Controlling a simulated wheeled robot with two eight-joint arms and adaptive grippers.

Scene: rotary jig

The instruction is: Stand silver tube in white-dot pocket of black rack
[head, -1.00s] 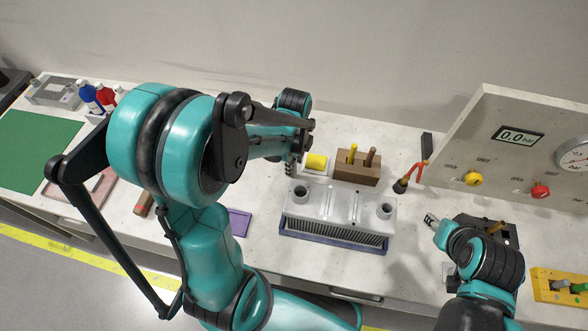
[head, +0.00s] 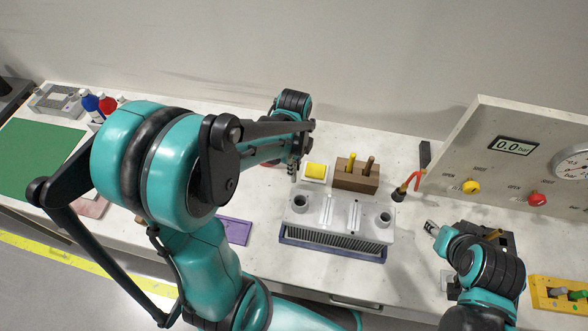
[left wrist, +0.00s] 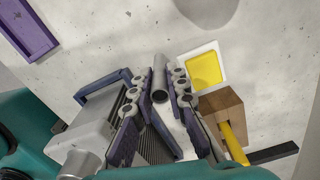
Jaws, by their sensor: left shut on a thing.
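A silver tube (left wrist: 159,79) is between the fingers of my left gripper (left wrist: 157,92) in the left wrist view. The gripper is shut on it and the tube's open end shows. In the head view my left gripper (head: 295,164) is above the table, beside the yellow block and behind the grey housing's left end. My right gripper (head: 432,228) is at the right; its finger opening is too small to judge. A black block (head: 507,242) stands partly hidden behind my right arm. I cannot tell whether it is the black rack, and I see no white dot.
A grey finned housing (head: 340,216) stands mid-table. A yellow block on a white plate (head: 315,171) and a wooden holder with pegs (head: 356,178) are behind it. A purple tray (head: 234,230) lies left. A gauge panel (head: 520,165) rises at the right.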

